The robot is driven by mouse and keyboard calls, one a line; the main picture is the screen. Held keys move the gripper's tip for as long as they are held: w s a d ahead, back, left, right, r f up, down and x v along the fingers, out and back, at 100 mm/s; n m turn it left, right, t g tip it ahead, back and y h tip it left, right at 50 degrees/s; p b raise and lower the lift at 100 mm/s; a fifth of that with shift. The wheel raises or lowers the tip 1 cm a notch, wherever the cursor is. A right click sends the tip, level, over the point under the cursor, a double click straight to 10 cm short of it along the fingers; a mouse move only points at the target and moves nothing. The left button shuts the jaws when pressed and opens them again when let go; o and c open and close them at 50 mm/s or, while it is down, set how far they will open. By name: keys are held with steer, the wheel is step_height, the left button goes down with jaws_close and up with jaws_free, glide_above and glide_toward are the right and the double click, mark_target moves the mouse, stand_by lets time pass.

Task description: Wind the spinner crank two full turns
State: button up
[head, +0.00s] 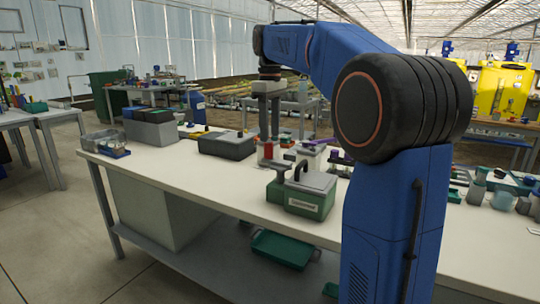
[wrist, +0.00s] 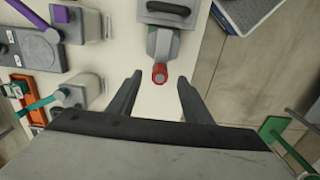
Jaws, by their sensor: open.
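A red upright knob (wrist: 160,74) shows between my fingers in the wrist view, at the end of a grey piece (wrist: 163,45). I take this to be the spinner crank. In the head view the red knob (head: 268,152) stands beside a green box (head: 310,206) with a grey lid and dark handle. My gripper (wrist: 160,79) is open, one finger on each side of the knob, with gaps visible on both sides. In the head view my gripper (head: 269,132) points down over the knob. I cannot tell whether the fingertips reach down to its height.
A dark grey box (head: 227,146) stands left of my gripper on the white bench (head: 170,178). A purple lever (wrist: 61,14) and a teal lever (wrist: 42,104) lie left in the wrist view. A green handle (wrist: 283,140) is at right. The front left bench top is clear.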

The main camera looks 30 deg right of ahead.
mark_target(270, 157)
step_height(270, 157, down, 9)
steer(key=shift+r, duration=0.1)
stand_by(0.3)
jaws_close()
steer(key=c, duration=0.9)
jaws_free()
